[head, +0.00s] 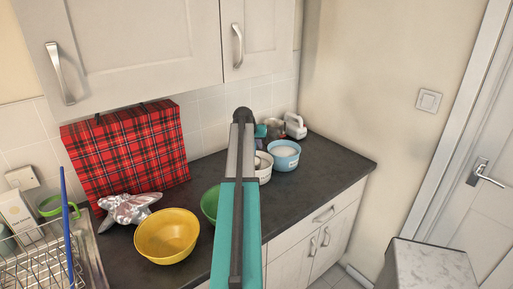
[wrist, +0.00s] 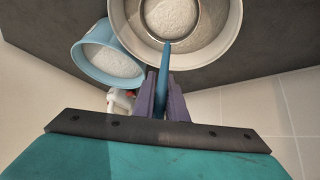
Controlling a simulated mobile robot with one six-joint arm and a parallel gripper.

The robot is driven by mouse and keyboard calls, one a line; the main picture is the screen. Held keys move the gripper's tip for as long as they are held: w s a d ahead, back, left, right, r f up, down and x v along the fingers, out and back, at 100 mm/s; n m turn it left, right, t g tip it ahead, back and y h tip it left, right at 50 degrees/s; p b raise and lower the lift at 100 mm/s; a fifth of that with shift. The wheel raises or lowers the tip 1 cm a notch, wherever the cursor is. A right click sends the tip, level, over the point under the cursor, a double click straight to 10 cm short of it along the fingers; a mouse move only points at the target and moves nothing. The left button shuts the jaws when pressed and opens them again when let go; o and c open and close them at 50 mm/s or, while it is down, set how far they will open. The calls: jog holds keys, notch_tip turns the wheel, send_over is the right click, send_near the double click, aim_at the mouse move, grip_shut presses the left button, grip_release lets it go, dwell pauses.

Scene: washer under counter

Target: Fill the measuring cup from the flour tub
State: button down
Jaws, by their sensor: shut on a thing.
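My gripper (wrist: 166,80) is shut on the blue handle (wrist: 165,60) of a round, metal-rimmed measuring cup (wrist: 172,17). In the wrist view the cup is at or over the mouth of a white tub (wrist: 232,22), and pale powder shows within its rim. I cannot tell how deep the cup sits. A light blue tub (wrist: 84,62) with white powder stands beside the white one. In the head view the white tub (head: 265,172) is partly hidden by my arm, and the blue tub (head: 284,162) is to its right. The cup is not clear there.
A white container with a handle (head: 295,126) stands behind the tubs near the wall. A yellow bowl (head: 167,237), a green bowl (head: 210,204), crumpled foil (head: 130,208) and a dish rack (head: 40,258) are left. Bare counter (head: 335,172) lies right of the tubs.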

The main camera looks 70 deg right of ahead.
jog(key=shift+r+p, duration=1)
jog(key=shift+r, duration=1.85)
jog(key=shift+s, duration=0.1)
